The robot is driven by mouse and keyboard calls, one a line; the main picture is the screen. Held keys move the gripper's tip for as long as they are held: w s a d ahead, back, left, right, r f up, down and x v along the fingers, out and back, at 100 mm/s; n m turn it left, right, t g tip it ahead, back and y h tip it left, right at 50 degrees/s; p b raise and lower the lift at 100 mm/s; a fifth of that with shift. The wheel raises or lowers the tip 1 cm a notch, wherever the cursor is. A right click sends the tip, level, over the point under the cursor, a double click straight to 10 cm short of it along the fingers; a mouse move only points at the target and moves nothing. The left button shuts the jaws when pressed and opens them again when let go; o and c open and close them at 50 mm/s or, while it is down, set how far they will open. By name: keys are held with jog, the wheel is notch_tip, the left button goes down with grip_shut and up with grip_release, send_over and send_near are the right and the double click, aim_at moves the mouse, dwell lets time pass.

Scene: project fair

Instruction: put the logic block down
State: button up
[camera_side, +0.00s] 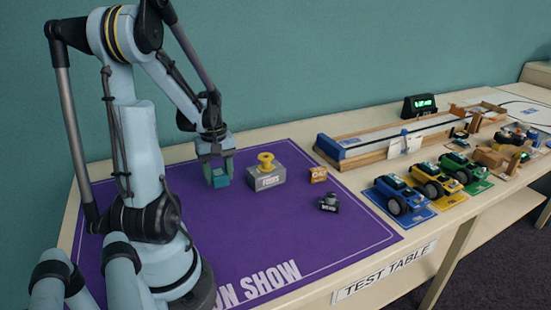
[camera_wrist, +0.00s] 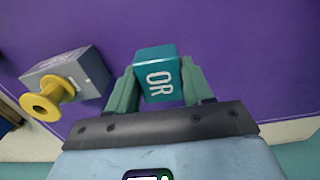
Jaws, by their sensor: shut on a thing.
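The logic block is a teal cube marked "OR" (camera_wrist: 158,76), between the two green fingers of my gripper (camera_wrist: 157,88) in the wrist view. In the side view the teal block (camera_side: 219,179) sits between the fingertips of my gripper (camera_side: 217,172), low over the purple mat (camera_side: 270,235). My gripper is shut on it. I cannot tell whether its underside touches the mat.
A grey box (camera_side: 266,180) with a yellow spool (camera_side: 266,161) on top stands just right of the block. An orange block (camera_side: 318,174) and a small dark device (camera_side: 329,202) lie farther right. Toy cars (camera_side: 403,194) stand beyond the mat. The mat's front middle is clear.

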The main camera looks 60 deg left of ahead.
aim_at(219, 185)
jog(key=shift+f, duration=2.05)
jog(key=shift+f, duration=0.15)
jog(key=o, duration=1)
jog(key=shift+o, duration=0.2)
